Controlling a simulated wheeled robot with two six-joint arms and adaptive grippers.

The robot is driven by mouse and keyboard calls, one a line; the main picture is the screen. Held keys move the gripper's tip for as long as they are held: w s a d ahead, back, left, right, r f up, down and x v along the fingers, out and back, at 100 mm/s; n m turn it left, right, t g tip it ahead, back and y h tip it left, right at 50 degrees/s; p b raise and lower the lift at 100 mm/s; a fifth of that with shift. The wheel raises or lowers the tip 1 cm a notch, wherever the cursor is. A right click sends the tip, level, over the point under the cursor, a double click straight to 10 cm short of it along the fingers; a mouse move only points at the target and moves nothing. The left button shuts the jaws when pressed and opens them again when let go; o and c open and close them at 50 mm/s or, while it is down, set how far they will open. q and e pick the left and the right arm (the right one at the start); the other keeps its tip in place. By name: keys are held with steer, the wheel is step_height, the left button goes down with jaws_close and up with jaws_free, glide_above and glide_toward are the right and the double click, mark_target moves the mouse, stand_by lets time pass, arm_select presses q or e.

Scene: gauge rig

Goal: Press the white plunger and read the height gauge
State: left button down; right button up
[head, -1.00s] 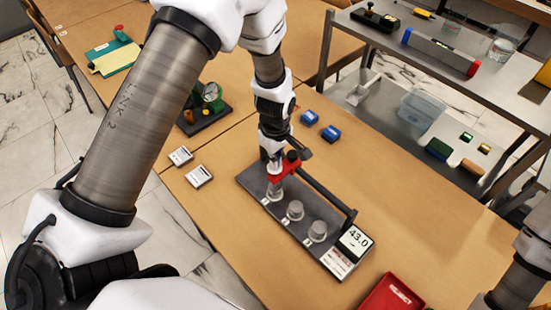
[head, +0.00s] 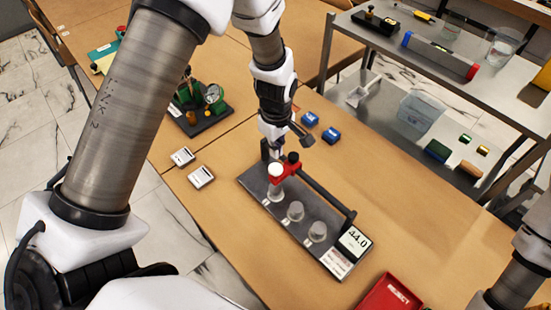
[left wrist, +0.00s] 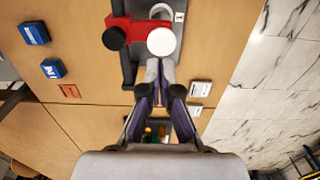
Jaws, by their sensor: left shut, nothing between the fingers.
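The gauge rig has a dark base (head: 256,190) with several grey cylinders and a black rod along one side. Its red gauge head (head: 289,170) stands over the far cylinder (head: 275,193). The white plunger (head: 275,169) is on top of the head; it is a white disc (left wrist: 161,41) beside the red part (left wrist: 130,32) in the left wrist view. The display (head: 355,242) seems to read 44.0. My left gripper (head: 274,152) is shut and empty, just behind the plunger; its fingertips (left wrist: 153,66) appear apart from it. My right gripper is out of view.
A red REJECT tray (head: 390,294) is at the table's front. Two blue blocks (head: 320,126) lie behind the rig, and two white tags (head: 192,168) lie left. A green device (head: 199,104) stands further back. A metal shelf (head: 440,60) is at right.

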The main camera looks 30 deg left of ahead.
arm_select(q)
step_height(320, 180, up, 6)
steer(key=b, duration=0.1)
steer(key=shift+w+r, duration=0.1)
steer(key=shift+w, duration=0.05)
stand_by(0.4)
stand_by(0.3)
